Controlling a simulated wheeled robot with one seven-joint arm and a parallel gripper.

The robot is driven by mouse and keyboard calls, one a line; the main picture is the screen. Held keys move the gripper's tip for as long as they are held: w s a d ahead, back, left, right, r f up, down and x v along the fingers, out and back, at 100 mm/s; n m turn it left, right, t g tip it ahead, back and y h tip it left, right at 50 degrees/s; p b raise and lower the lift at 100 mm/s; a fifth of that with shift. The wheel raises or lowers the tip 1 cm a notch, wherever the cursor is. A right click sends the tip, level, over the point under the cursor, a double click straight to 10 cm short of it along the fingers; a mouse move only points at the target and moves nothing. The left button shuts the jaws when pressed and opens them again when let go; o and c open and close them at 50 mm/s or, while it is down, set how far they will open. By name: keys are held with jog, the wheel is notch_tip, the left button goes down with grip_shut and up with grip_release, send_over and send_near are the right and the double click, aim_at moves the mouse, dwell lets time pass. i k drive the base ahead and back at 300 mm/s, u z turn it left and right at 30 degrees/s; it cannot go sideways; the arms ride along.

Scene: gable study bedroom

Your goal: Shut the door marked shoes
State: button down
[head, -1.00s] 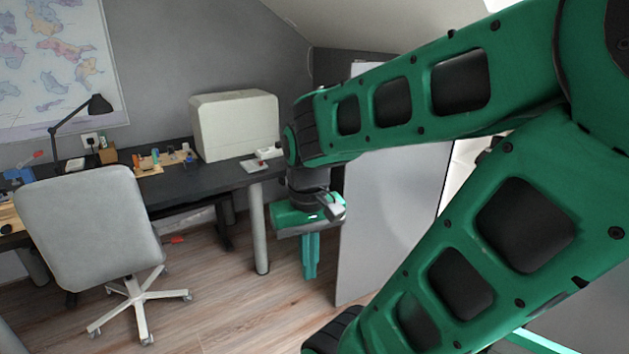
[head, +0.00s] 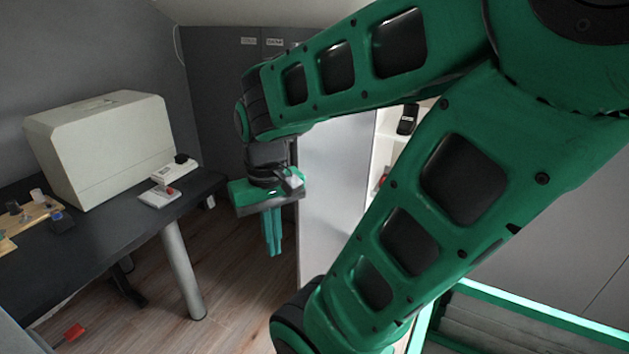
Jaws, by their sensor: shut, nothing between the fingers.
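A pale grey door panel (head: 337,185) stands open behind my arm, its near vertical edge just right of my gripper. No marking can be read on the side I see, so I cannot tell whether it is the shoes door. To its right, an open cupboard with white inside walls (head: 386,140) shows between my arm links. My gripper (head: 274,252) points down with its green fingers together and empty. In the picture it is just left of the panel; I see no contact. The door's upper part and hinge side are hidden by my arm.
Dark grey closed cupboard fronts with small labels (head: 248,41), too small to read, stand at the back. A dark desk (head: 120,238) with a cream box (head: 100,148) and a light leg (head: 181,268) is at left. Wooden floor (head: 240,300) between desk and door is free.

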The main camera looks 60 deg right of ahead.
aim_at(333, 156)
jog(key=z, duration=0.6)
jog(key=i, duration=0.85)
jog(key=z, duration=0.55)
